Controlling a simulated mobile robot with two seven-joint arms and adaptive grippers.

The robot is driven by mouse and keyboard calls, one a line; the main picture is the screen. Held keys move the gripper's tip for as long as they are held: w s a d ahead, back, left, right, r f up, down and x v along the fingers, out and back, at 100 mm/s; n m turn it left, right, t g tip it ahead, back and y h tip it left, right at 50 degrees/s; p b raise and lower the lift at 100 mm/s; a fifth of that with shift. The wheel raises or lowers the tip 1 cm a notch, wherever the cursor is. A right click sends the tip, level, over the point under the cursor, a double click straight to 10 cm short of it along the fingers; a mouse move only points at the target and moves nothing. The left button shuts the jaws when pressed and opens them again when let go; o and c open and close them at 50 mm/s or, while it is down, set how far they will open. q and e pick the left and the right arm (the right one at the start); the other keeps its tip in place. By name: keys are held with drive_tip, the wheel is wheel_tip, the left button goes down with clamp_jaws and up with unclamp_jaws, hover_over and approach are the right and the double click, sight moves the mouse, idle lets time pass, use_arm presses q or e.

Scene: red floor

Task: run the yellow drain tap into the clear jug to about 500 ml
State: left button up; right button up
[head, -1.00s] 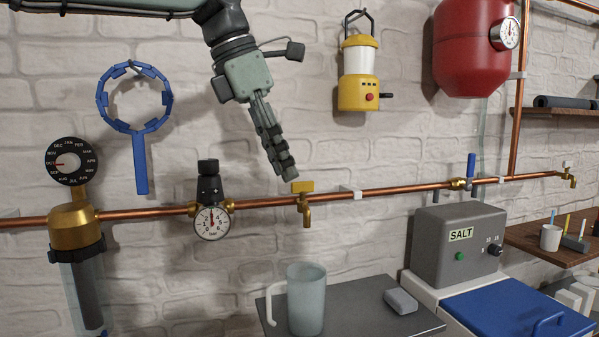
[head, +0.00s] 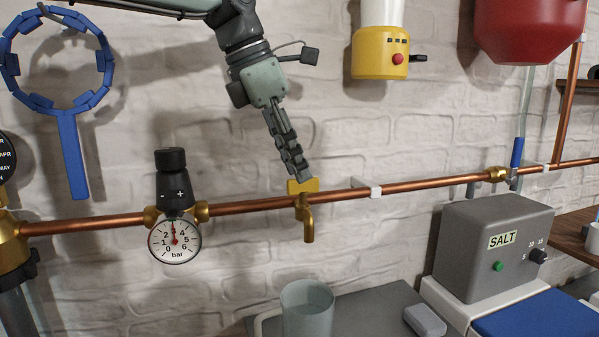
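The drain tap (head: 307,222) hangs from the copper pipe, with its flat yellow handle (head: 312,185) on top. No water shows below its spout. The clear jug (head: 307,312) stands below the tap on a grey surface; the frame's bottom edge cuts it off, so its level cannot be read. My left gripper (head: 301,174) points down, its fingertips right at the yellow handle and covering part of it. I cannot tell whether they touch it. The fingers overlap in this view, so their opening is hidden. My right gripper is out of view.
A pressure gauge (head: 174,241) with a black regulator sits on the copper pipe (head: 420,186) to the left. A blue-handled valve (head: 517,153) is to the right. A grey block (head: 425,321) lies right of the jug, and the grey SALT box (head: 490,250) stands further right.

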sight(303, 191)
use_arm(q)
drive_tip(key=shift+x, duration=1.3)
clamp_jaws()
